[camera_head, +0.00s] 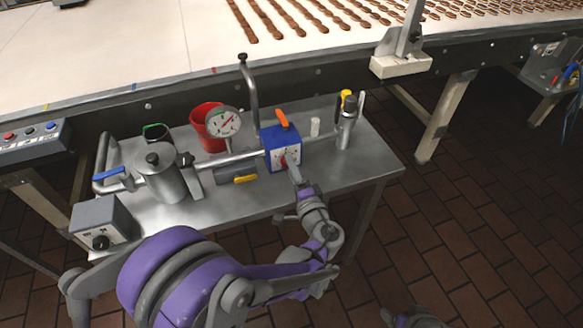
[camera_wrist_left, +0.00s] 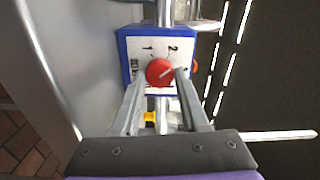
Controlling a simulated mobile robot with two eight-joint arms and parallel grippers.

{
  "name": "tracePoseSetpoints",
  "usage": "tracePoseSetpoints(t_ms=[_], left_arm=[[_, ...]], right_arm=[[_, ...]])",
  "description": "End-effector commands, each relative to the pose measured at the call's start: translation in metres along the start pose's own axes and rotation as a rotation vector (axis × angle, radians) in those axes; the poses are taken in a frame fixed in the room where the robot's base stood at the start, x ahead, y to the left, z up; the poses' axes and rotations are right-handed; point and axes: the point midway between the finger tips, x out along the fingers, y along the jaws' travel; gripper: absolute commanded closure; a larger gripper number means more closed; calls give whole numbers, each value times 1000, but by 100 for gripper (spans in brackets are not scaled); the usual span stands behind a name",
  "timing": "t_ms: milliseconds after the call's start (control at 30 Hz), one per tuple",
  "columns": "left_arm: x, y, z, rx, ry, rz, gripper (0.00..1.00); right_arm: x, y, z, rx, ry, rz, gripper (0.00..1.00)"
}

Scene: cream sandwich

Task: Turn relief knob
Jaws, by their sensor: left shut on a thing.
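The red knob (camera_wrist_left: 158,72) sits on the white dial face of a blue box (camera_wrist_left: 124,46). Its pale pointer line slants to the upper right in the left wrist view, and the face bears the marks 1 and 2. In the head view the blue box (camera_head: 268,157) stands on the steel table, with the red knob on its front partly hidden by my gripper. My left gripper (camera_head: 290,169) reaches it from the front. In the left wrist view its two fingers (camera_wrist_left: 160,78) are shut on the knob from both sides.
The steel table (camera_head: 360,173) also holds a round gauge (camera_head: 223,122), a red cup (camera_head: 203,129), a metal cylinder (camera_head: 162,181) and a grey box with a black knob (camera_head: 98,216). A conveyor (camera_head: 130,60) runs behind.

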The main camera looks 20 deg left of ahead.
Motion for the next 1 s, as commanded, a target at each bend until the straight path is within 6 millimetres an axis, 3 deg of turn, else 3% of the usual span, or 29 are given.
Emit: tracePoseSetpoints(t_ms=[333,367,500,833,1000], left_arm=[[0,0,0,1,0,1,100],[0,0,0,1,0,1,52],[0,0,0,1,0,1,27],[-2,0,0,1,1,1,26],[-23,0,-1,0,4,1,26]], right_arm=[[0,0,0,0,0,0,26],[0,0,0,0,0,0,26],[0,0,0,0,0,0,26],[0,0,0,0,0,0,26],[0,0,0,0,0,0,26]])
